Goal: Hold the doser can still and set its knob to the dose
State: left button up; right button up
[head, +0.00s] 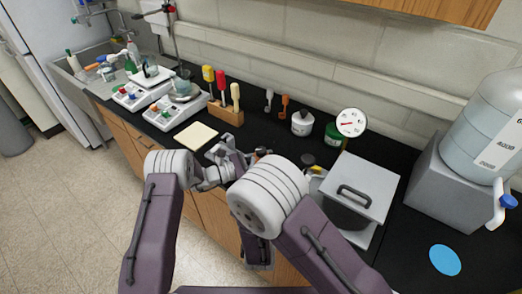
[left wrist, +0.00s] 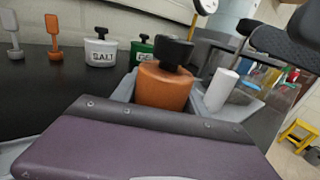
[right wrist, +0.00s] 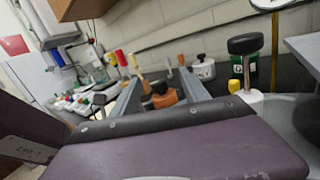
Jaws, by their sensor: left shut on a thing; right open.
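The doser can, an orange-brown can (left wrist: 163,88) with a black knob (left wrist: 174,51) on top, stands upright in the left wrist view. My left gripper (left wrist: 165,92) is shut around its body, one finger on each side, and the knob is clear above the fingers. In the head view the can is mostly hidden by my arms. In the right wrist view the can (right wrist: 163,100) shows between the spread fingers of my right gripper (right wrist: 161,84), which is open and beyond which the can lies at some distance. A round dial (head: 351,122) with a red needle stands at the back.
A white salt can (head: 302,123) and a green can (head: 333,135) stand behind. A grey box with a handle (head: 355,189) stands to the right. A wooden block (head: 226,113) with coloured handles and a pale pad (head: 195,136) lie left. A large water container (head: 485,125) is far right.

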aim_at(260, 155)
notch_tip(260, 155, down, 3)
jog(key=s+n+g+y, duration=0.1)
jog(key=s+n+y, duration=0.1)
jog(key=shift+h, duration=0.3)
jog(key=w, duration=0.8)
jog(key=w+a, duration=0.1)
jog(key=w, duration=0.3)
jog(key=shift+f, duration=0.15)
jog(key=shift+c, duration=0.2)
jog(key=shift+s, duration=0.1)
grip_shut()
jog(key=shift+a+m+h, duration=0.1)
jog(key=shift+m+h, duration=1.2)
jog(key=shift+h, duration=0.8)
jog(key=shift+g+h, duration=0.3)
